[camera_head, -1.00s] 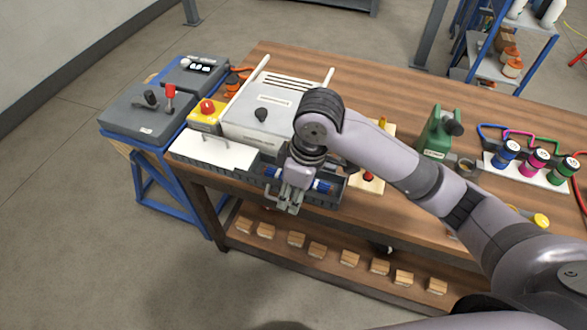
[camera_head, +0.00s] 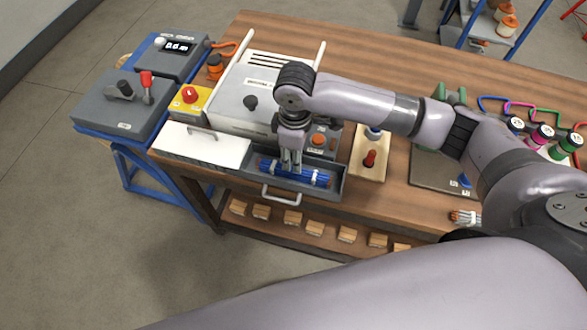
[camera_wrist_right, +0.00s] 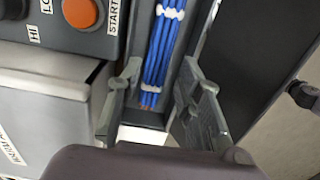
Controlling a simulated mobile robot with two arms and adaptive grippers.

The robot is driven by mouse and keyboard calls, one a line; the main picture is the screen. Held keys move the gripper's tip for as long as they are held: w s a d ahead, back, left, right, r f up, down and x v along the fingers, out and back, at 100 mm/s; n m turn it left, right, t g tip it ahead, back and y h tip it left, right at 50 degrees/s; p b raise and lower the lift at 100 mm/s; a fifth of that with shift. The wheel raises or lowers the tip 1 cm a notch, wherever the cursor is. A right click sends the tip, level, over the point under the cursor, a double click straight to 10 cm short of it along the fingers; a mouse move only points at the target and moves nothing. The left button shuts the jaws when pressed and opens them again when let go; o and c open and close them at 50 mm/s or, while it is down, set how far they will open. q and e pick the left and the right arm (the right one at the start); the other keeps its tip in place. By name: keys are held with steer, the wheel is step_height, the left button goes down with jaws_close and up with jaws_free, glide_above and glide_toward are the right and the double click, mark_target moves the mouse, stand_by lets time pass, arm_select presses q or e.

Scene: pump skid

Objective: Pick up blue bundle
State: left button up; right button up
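The blue bundle (camera_head: 275,168) is a set of blue strands with white ties. It lies lengthwise in a grey open tray (camera_head: 338,186) at the front edge of the wooden bench. My right gripper (camera_head: 291,166) points down over the middle of the bundle and hides part of it. In the right wrist view, the gripper (camera_wrist_right: 158,112) is open, with one finger on each side of the line of the bundle (camera_wrist_right: 158,60). A gap shows between each finger and the strands; how deep the fingertips reach is hard to tell. My left gripper is out of view.
A white lid with a handle (camera_head: 205,148) is left of the tray. A grey machine (camera_head: 245,100) and an orange button (camera_head: 318,139) stand behind it. The tray's front handle (camera_head: 282,198) sticks out.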

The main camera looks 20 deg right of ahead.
steer(key=shift+s+f, duration=0.15)
steer(key=shift+f, duration=0.3)
steer(key=f, duration=0.3)
steer(key=f+p, duration=0.1)
steer(key=shift+w+a+f, duration=0.1)
steer(key=shift+w+f, duration=0.15)
steer(key=shift+f, duration=0.3)
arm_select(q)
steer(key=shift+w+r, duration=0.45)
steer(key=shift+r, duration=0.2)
arm_select(e)
steer(key=shift+c, duration=0.2)
steer(key=c, duration=0.4)
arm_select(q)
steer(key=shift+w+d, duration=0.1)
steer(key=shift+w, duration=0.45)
arm_select(e)
steer(key=shift+c, duration=1.1)
steer(key=shift+r, duration=0.1)
